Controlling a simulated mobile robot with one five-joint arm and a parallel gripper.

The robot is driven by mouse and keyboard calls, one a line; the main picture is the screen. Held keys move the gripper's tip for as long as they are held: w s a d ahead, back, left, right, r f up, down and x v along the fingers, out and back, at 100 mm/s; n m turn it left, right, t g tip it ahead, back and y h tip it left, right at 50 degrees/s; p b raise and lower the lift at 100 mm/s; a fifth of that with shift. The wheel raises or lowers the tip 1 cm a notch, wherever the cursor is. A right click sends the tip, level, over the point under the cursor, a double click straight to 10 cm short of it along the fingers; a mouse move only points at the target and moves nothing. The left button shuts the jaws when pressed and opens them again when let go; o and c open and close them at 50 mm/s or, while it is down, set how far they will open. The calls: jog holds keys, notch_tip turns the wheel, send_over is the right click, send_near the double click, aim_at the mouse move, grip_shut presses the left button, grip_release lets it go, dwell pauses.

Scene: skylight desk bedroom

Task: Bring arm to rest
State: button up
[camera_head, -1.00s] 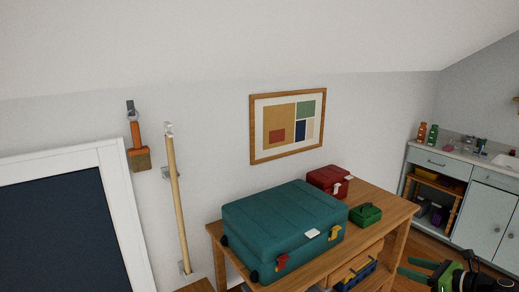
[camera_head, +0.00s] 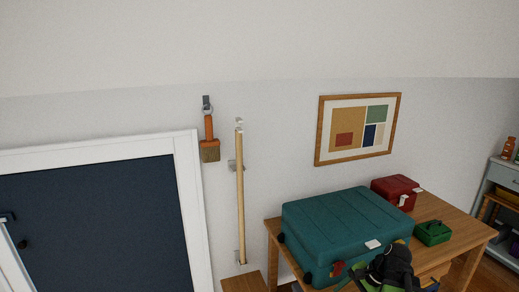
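My gripper (camera_head: 362,279), green and black, shows at the bottom edge, right of centre. It is in front of the lower right corner of a teal case (camera_head: 340,225) and hides part of it. Its fingers are partly hidden by the black wrist and cut off by the frame, so I cannot tell whether they are apart or whether they touch the case.
The wooden table (camera_head: 462,222) bears the teal case, a red box (camera_head: 395,190) and a green box (camera_head: 432,234). A dark-panelled white frame (camera_head: 186,200), a hanging brush (camera_head: 209,150) and a pole (camera_head: 240,200) are at left. A picture (camera_head: 358,129) hangs above.

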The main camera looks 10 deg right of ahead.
jog(key=a+f+n+g+h, duration=0.1)
jog(key=a+n+h, duration=0.3)
jog(key=a+n, duration=0.9)
jog(key=a+g, duration=0.1)
jog(key=a, duration=0.3)
jog(key=shift+a+f+g+h+p, duration=0.15)
jog(key=shift+f+g+h+p, duration=0.15)
jog(key=shift+f+h, duration=0.1)
